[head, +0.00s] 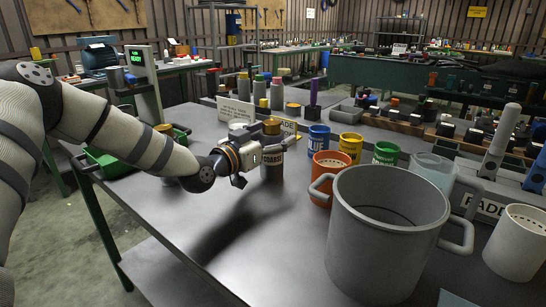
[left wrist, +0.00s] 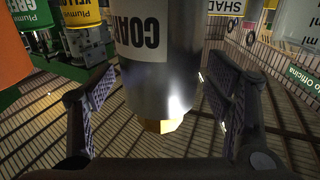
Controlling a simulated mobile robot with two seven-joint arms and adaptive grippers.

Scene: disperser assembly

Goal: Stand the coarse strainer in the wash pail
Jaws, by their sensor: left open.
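The coarse strainer, a grey metal can (head: 272,172) with a gold-brown top, stands upright on the dark table, left of the pail. In the left wrist view the can (left wrist: 155,75) appears inverted, with part of a label starting "COA". My left gripper (head: 266,158) is open at the can. In the left wrist view its fingers (left wrist: 165,108) are on either side of the can, with visible gaps. The wash pail, a big grey pot (head: 385,245) with two side handles, stands at the front right; its visible interior looks empty. My right gripper is out of view.
An orange can (head: 320,185), blue (head: 318,140), yellow (head: 350,147) and green (head: 385,154) cans and a clear beaker (head: 432,172) stand behind the pail. A white perforated cup (head: 517,243) is at right. A sign (head: 237,110) is behind the gripper. The front-left table is clear.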

